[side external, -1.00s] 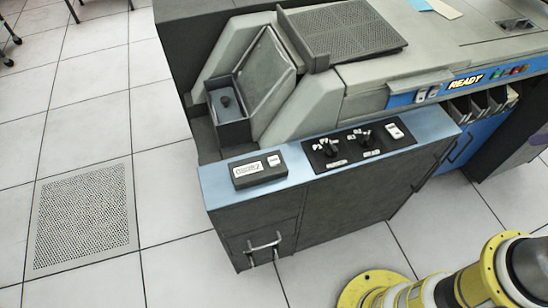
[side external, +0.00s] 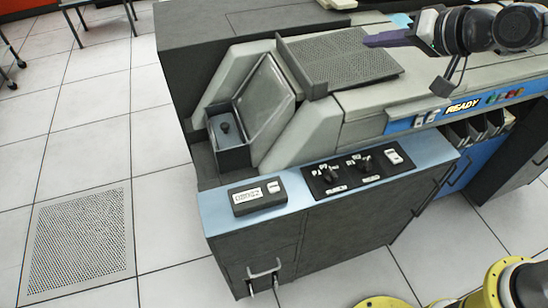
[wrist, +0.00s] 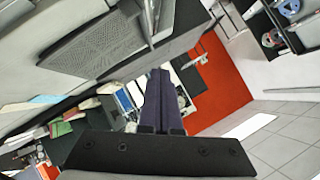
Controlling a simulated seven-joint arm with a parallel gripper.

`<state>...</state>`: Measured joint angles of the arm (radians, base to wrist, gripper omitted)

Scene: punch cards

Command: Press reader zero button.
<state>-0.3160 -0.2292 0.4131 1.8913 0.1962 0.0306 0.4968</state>
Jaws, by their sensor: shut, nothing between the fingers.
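The reader machine (side external: 300,260) fills the middle of the side view. A small dark counter box (side external: 258,196) sits on its blue front ledge, with a digit window and a small white button (side external: 274,187). A black panel (side external: 350,172) to its right carries knobs and a white switch (side external: 394,157). I cannot read which of these is labelled reader zero. My gripper (side external: 368,40) is shut and empty, its purple fingers pointing left above the machine top, far from the ledge. The shut fingers also show in the wrist view (wrist: 160,74), which does not show the ledge controls.
A perforated plate (side external: 340,62) lies on the machine top near my fingertips. A raised clear cover (side external: 268,90) stands left of it. A blue strip with a READY light (side external: 463,106) runs along the front. The floor at left is open.

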